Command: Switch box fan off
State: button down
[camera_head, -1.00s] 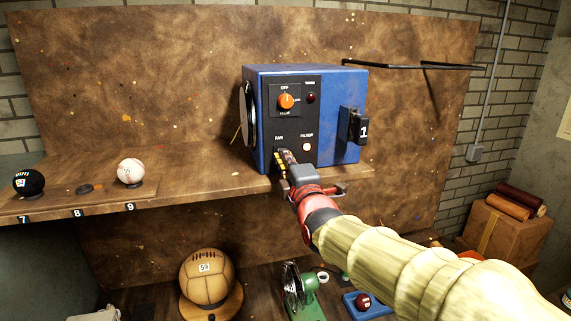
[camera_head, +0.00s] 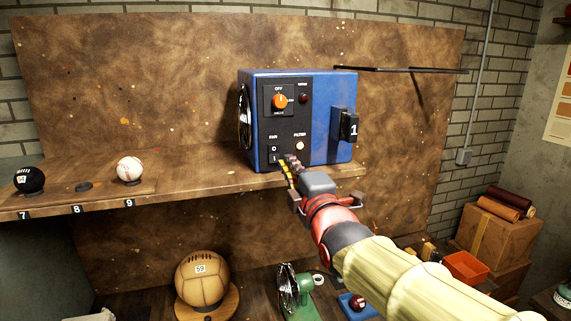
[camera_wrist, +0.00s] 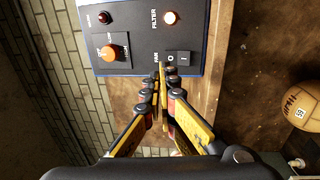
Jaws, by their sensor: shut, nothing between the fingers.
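The box fan (camera_head: 325,115) is a blue box with a black front panel on the upper shelf. Its panel has an orange knob (camera_head: 281,101) by the word OFF, a dark red lamp, a lit FILTER lamp (camera_head: 299,146) and a FAN rocker switch (camera_head: 273,154) marked 0 and 1. I cannot tell which side of the rocker is pressed. My gripper (camera_head: 287,160) is shut and empty, its tips just right of the rocker. In the wrist view, the closed fingertips (camera_wrist: 162,70) lie beside the rocker (camera_wrist: 182,60); whether they touch the panel is unclear.
The shelf edge (camera_head: 210,192) runs just below the fan. A baseball (camera_head: 129,169) stands left on the shelf; a leather ball (camera_head: 203,279) and a green desk fan (camera_head: 295,293) are below.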

jog(key=v, duration=0.3)
jog(key=shift+s+d+r, duration=0.1)
jog(key=shift+d+r, duration=0.05)
jog(key=shift+r, duration=0.15)
